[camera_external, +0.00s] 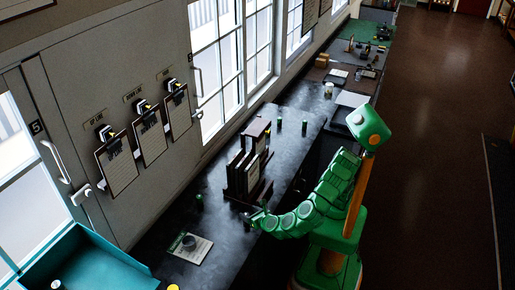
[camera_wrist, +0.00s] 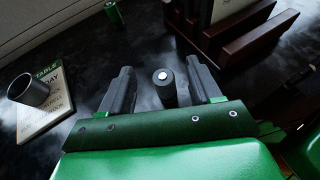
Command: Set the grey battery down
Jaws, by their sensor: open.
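The grey battery (camera_wrist: 167,90) is a dark cylinder with a pale round top. In the wrist view it stands on the dark table between the two fingers of my gripper (camera_wrist: 160,67). The fingers are open, with a visible gap on each side of the battery. In the external view my gripper (camera_external: 257,219) is low over the table, near the front of the wooden rack. I cannot make out the grey battery there.
A dark wooden rack (camera_external: 249,165) stands close beyond my gripper; its base shows in the wrist view (camera_wrist: 240,42). A grey cup (camera_wrist: 28,90) sits on a printed card (camera_wrist: 52,110) to the left. A green battery (camera_wrist: 114,12) stands farther back. A teal bin (camera_external: 85,262) is lower left.

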